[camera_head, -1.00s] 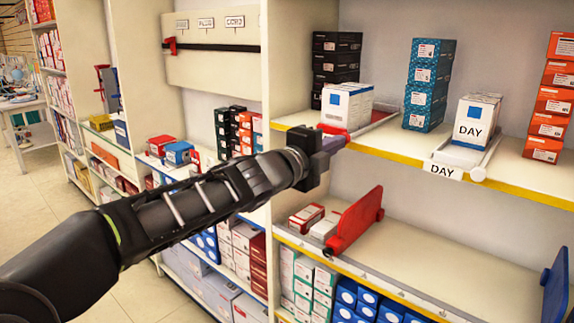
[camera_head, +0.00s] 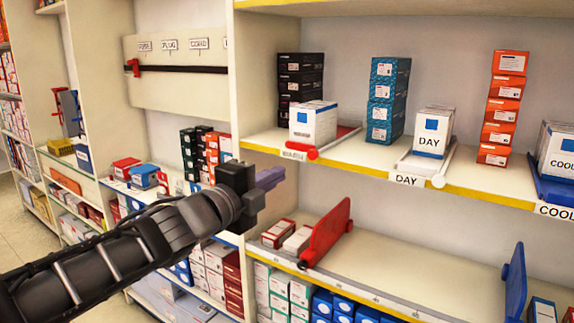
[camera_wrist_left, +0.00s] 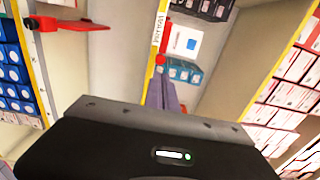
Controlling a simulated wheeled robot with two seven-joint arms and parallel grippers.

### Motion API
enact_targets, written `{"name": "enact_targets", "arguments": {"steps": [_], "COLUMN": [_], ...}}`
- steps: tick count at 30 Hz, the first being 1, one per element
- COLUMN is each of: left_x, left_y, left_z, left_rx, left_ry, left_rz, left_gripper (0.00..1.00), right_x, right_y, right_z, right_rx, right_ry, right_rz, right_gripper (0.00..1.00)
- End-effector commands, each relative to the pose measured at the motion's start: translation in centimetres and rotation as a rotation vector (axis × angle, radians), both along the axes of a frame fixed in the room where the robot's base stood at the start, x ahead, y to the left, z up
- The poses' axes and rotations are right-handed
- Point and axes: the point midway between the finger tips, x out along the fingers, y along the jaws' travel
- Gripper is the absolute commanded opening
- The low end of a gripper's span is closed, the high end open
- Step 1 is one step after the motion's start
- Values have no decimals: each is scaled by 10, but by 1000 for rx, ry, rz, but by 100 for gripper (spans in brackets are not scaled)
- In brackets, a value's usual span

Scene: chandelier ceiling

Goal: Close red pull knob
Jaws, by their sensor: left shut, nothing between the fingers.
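The red pull knob (camera_head: 312,153) sits at the front of a red pusher tray at the upper shelf's yellow edge. A white box with a blue square (camera_head: 318,124) stands on the tray behind it. My left gripper (camera_head: 270,178) is shut and empty, below and left of the knob and apart from it in the head view. In the left wrist view the red knob (camera_wrist_left: 160,60) shows just beyond the shut purple-grey fingertips (camera_wrist_left: 162,92). My right gripper is not in view.
The neighbouring DAY tray has a white knob (camera_head: 438,181). A blue COOL tray (camera_head: 552,188) lies farther right. On the lower shelf a red upright divider (camera_head: 327,232) stands below the knob. A tall shelf side panel (camera_head: 250,90) rises left of the tray.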

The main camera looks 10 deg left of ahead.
Motion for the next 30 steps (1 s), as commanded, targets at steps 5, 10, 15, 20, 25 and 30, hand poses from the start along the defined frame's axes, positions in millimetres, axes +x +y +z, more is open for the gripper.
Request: {"name": "enact_targets", "arguments": {"steps": [5,10,15,20,25,30], "left_x": [-22,-27,-27,-26,-26,-2], "left_y": [8,10,10,10,9,-9], "left_z": [1,-1,-1,-1,-7,-104], "left_rx": [1,0,0,-16,-277,-704], "left_ry": [-1,1,1,8,100,425], "left_rz": [-1,-1,-1,-2,2,53], "left_gripper": [0,0,0,0,0,0], "right_x": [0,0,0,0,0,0], "right_y": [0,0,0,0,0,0], "right_z": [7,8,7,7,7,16], "right_rx": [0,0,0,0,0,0], "right_ry": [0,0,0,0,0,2], "right_rz": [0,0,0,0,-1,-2], "right_gripper": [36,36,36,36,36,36]}}
